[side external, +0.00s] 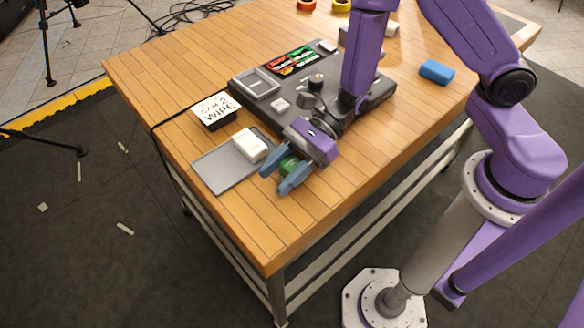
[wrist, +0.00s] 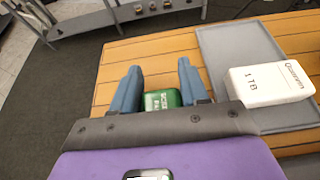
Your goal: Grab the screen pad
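A small green block (side external: 290,165) with pale lettering, which I take to be the screen pad, lies at the table's near edge, beside the grey tray. It also shows in the wrist view (wrist: 162,100), partly hidden behind my gripper's body. My gripper (side external: 276,181) is low over the table with its blue-grey fingers spread apart, one on each side of the block. In the wrist view, the fingers of my gripper (wrist: 158,70) show a gap to the block on the left; the right finger is close to it, and I cannot tell whether it touches.
A grey tray (side external: 215,172) holds a white box (side external: 249,144) marked 1 TB, close beside my gripper. A "CAM 2 WIPE" box (side external: 214,110) and a dark board (side external: 374,94) with several items lie behind. A blue block (side external: 436,72) is at the right.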

